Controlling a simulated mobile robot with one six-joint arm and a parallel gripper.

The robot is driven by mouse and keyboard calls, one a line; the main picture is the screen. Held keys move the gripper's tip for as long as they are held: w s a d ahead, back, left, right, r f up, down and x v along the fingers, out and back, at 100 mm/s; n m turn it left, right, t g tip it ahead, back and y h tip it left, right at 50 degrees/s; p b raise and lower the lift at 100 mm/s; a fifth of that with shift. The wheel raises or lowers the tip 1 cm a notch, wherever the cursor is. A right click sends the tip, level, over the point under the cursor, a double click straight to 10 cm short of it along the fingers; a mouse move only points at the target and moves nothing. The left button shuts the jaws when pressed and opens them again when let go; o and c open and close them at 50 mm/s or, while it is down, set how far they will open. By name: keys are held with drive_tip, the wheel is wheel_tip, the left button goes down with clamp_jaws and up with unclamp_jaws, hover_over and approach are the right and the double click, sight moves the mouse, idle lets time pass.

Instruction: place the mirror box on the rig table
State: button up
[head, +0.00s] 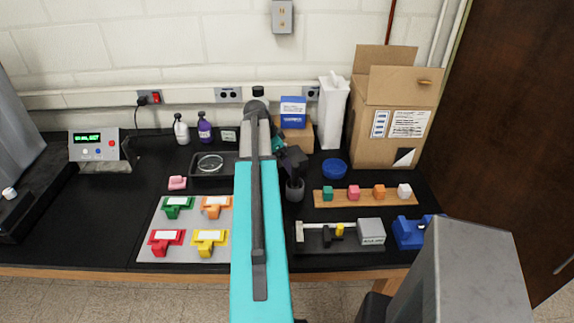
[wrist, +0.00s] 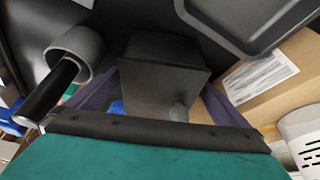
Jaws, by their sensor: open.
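A grey box (head: 371,232) with small print on its front, too small to read, sits at the right end of a black base (head: 318,244); I cannot tell whether it is the mirror box. A dark block (wrist: 165,85) shows between the purple fingers in the wrist view; I cannot tell whether that is the mirror box or whether the fingers touch it. My gripper (head: 292,160) is open above the counter's middle, and it also shows in the wrist view (wrist: 165,100). No surface is clearly marked as the rig table.
A grey cup (head: 295,190) stands close beside my gripper, holding a black rod (wrist: 48,92) in the wrist view. A black tray (head: 205,183) is to the left. A cardboard box (head: 385,135) stands at the back right. The counter's left part (head: 80,220) is mostly clear.

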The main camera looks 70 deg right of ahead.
drive_tip(key=shift+x, duration=0.8)
drive_tip(key=shift+c, duration=0.3)
drive_tip(key=c, duration=1.4)
drive_tip(key=shift+r, duration=0.15)
drive_tip(key=shift+r+b, duration=1.6)
drive_tip(key=shift+r, duration=3.3)
